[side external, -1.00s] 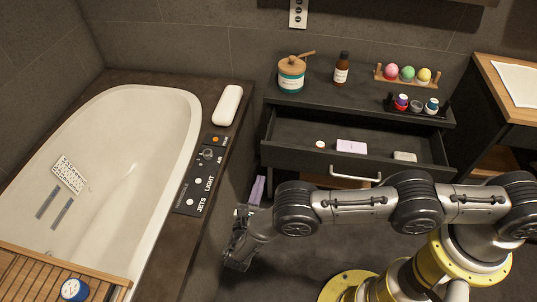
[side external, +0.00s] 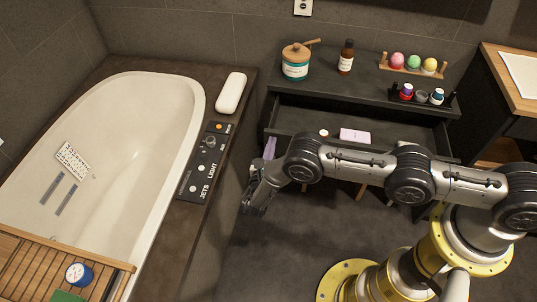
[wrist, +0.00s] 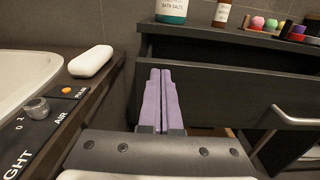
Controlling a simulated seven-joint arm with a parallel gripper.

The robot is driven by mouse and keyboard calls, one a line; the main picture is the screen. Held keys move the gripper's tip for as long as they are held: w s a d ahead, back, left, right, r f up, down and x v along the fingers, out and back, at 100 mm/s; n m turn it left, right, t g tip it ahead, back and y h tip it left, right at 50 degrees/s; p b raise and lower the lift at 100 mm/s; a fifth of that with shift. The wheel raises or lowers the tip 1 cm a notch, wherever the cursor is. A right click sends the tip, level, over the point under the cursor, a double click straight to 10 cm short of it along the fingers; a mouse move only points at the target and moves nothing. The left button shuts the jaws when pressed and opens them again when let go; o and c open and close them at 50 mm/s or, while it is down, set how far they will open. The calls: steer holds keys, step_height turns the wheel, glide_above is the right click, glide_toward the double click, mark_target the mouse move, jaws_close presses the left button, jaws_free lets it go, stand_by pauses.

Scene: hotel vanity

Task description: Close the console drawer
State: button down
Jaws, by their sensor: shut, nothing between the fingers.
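The dark console drawer (side external: 392,131) stands pulled out under the console top, with its inside showing. In the side view my arm hides most of its front and handle. The wrist view shows the drawer front (wrist: 225,92) and a pale bar handle (wrist: 298,118) at the right. My gripper (side external: 270,146) is at the drawer's left front corner. Its two purple fingers are shut together and empty, and in the wrist view (wrist: 160,74) they overlap the left end of the drawer front. I cannot tell whether they touch it.
A small round item (side external: 323,133) and a pink box (side external: 355,136) lie in the drawer. A jar (side external: 296,68), a brown bottle (side external: 346,57) and a bath-bomb rack (side external: 412,68) stand on top. The bathtub ledge (side external: 222,150) is close on the left.

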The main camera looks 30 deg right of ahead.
steer(key=shift+w+d, duration=0.3)
steer(key=shift+d, duration=0.05)
steer(key=shift+w, duration=0.1)
steer(key=x, duration=1.9)
steer(key=shift+f, duration=0.1)
steer(key=shift+w+d, duration=0.5)
steer(key=shift+d, duration=0.05)
steer(key=shift+w+d, duration=0.1)
steer(key=shift+d, duration=0.05)
